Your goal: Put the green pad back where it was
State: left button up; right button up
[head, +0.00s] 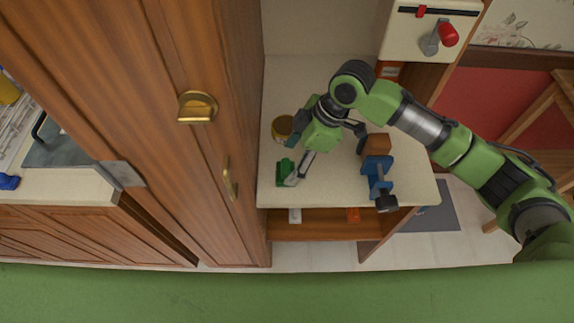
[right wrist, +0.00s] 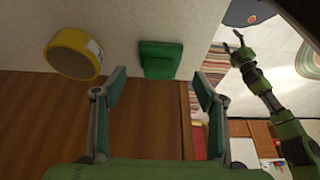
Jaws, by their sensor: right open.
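The green pad (head: 284,173) is a small green block on the counter, near its left front corner. In the right wrist view the pad (right wrist: 161,60) shows beyond and between the two fingers, apart from them. My right gripper (head: 292,161) is open and empty, pointing left just beside the pad. Its two fingers frame the lower middle of the right wrist view (right wrist: 160,100). My left gripper (right wrist: 233,45) shows small at the right wrist view's upper right, its fingers apart, far from the pad. It is not in the head view.
A yellow tape roll (head: 282,127) lies behind the pad. A blue vise-like tool (head: 377,172) and a brown block (head: 377,144) stand to the right on the counter (head: 330,190). A tall wooden cabinet (head: 215,60) walls off the left side. A shelf (head: 320,229) lies below.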

jog(key=v, duration=0.8)
jog(key=shift+b, duration=0.45)
jog(key=shift+s+f, duration=0.1)
